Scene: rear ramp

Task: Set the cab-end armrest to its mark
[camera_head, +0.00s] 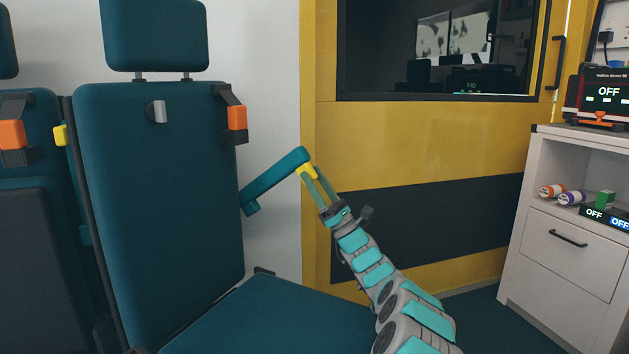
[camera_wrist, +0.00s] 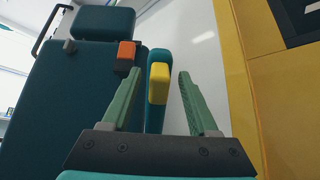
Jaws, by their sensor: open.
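The cab-end armrest (camera_head: 275,180) is a teal bar on the right side of the teal seat (camera_head: 165,190). It slants up and to the right from the backrest and has a yellow patch near its free end. My gripper (camera_head: 306,176) is at that end, with its green fingers by the yellow patch. In the wrist view the armrest (camera_wrist: 158,60) stands between the two spread fingers of my gripper (camera_wrist: 155,85), with a visible gap on the right. Whether the left finger touches it I cannot tell. No mark for the armrest can be made out.
An orange buckle (camera_head: 237,118) hangs on the backrest's upper right edge. A yellow door (camera_head: 420,140) with a dark window stands behind my arm. A white cabinet (camera_head: 565,245) with small items on its shelf stands at the right. White wall shows behind the armrest.

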